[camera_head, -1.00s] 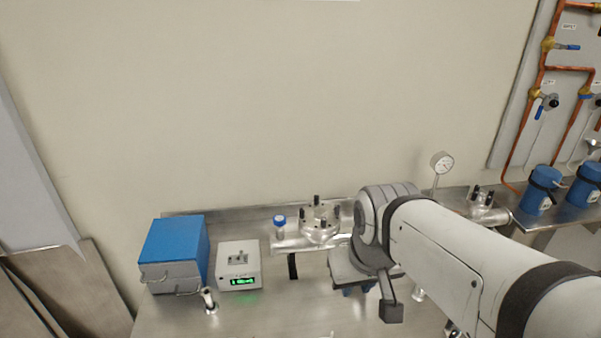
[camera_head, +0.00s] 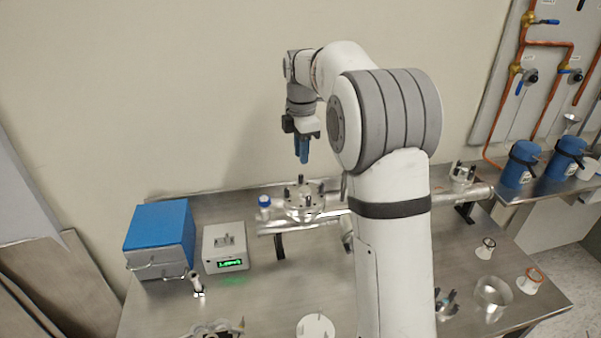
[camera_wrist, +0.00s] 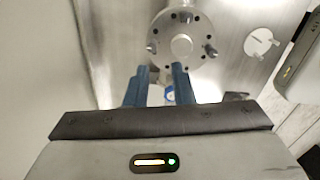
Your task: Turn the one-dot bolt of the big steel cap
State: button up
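The big steel cap (camera_head: 305,207) is a round flange with several dark upright bolts, on the left part of the horizontal steel pipe. In the wrist view the cap (camera_wrist: 182,48) is seen from above, with bolts round its rim and a raised centre. I cannot make out dot marks, so I cannot tell which bolt has one dot. My gripper (camera_head: 303,160) has blue fingers pointing down and is above the cap, clear of the bolts. In the wrist view the fingers (camera_wrist: 160,72) stand apart with nothing held between them.
A blue-capped vial (camera_head: 264,204) stands close left of the cap. A readout box (camera_head: 224,246) and a blue box (camera_head: 160,235) are further left. A smaller bolted flange (camera_head: 462,177) is on the pipe's right end. Loose parts (camera_head: 316,327) lie at the bench front.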

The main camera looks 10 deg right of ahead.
aim_at(301, 175)
jog(key=shift+w+f+n, duration=0.45)
jog(key=shift+w+n, duration=0.05)
jog(key=shift+w, duration=0.15)
notch_tip(301, 175, down, 8)
jog(key=shift+r, duration=0.25)
jog(key=shift+c, duration=0.3)
jog(key=shift+d, duration=0.1)
grip_shut()
